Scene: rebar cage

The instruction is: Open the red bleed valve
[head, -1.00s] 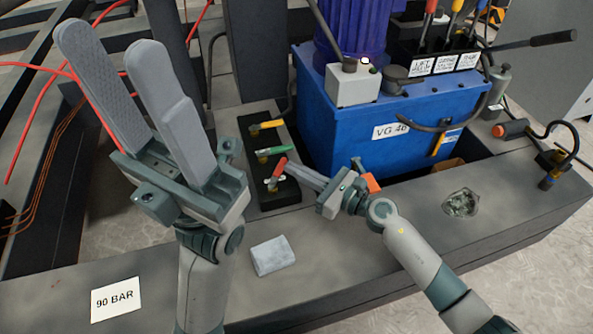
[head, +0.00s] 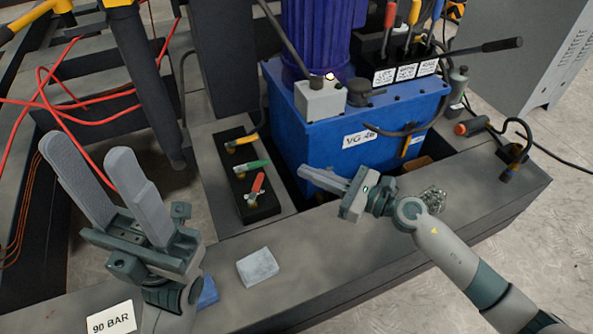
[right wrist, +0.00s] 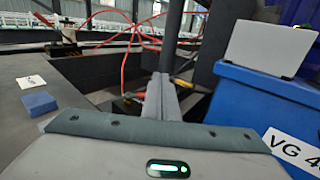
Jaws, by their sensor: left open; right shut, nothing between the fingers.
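The red bleed valve handle (head: 257,184) is the nearest of three on a black valve block (head: 262,208), in the middle of the head view. It points away from me, at an angle to the yellow handle (head: 242,141) and green handle (head: 252,166), which lie crosswise. My right gripper (head: 304,173) is shut and empty, to the right of the red handle and apart from it. Its fingers (right wrist: 160,97) also show in the right wrist view, where the valve handles are too small to tell apart surely. My left gripper (head: 84,150) is open and empty at the left.
The blue VG 46 tank (head: 335,135) stands behind my right gripper. A grey block (head: 257,267) and a partly hidden blue block (head: 208,291) lie on the front beam, with a 90 BAR card (head: 110,318). Red hoses (head: 60,102) run at the left.

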